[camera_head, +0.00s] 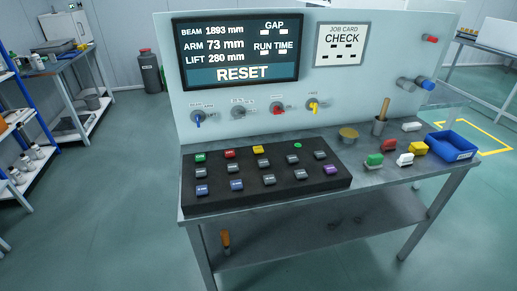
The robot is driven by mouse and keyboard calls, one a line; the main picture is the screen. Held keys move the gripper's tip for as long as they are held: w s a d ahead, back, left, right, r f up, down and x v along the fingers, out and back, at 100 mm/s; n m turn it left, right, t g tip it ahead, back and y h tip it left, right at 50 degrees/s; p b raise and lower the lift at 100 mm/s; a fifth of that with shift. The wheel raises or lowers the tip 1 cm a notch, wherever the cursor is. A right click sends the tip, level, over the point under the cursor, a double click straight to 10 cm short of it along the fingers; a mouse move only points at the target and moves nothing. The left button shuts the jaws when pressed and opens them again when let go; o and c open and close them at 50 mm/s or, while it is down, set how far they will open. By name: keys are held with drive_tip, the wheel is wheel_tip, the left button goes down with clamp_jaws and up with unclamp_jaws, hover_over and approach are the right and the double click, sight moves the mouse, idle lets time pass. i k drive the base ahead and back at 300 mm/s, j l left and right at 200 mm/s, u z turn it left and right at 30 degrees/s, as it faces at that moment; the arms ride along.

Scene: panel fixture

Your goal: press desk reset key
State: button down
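A black sloped key desk (222,204) sits on the left part of the metal table. Its back row has a green key (200,157), a red key (231,153), a yellow key (258,149) and a small round green button (297,146). Several grey keys fill the middle. A purple key (330,169) is at the right, and blue keys (236,185) are at the front left. The key labels are too small to read, so I cannot tell which is the reset key. The screen (240,50) behind the desk reads RESET at its bottom. My gripper is not in view.
The upright panel (345,95) has several knobs and a job card (342,45) reading CHECK. Loose coloured blocks, a cup with a wooden-handled tool (380,123) and a blue bin (454,147) occupy the table's right. The floor in front and at left is clear.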

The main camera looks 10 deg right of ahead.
sight(258, 149)
drive_tip(key=i+j, duration=0.2)
drive_tip(key=j, duration=0.15)
drive_tip(key=i+j+z, duration=0.1)
drive_tip(key=j, duration=0.25)
drive_tip(key=i+j, duration=0.25)
drive_tip(key=i+j+z, duration=0.1)
drive_tip(key=j, duration=0.35)
drive_tip(key=i+j+z, duration=0.1)
drive_tip(key=i+j, duration=0.3)
drive_tip(key=j, duration=0.35)
drive_tip(key=i+j+z, duration=0.1)
drive_tip(key=j, duration=0.3)
drive_tip(key=i+j, duration=0.2)
drive_tip(key=j, duration=0.2)
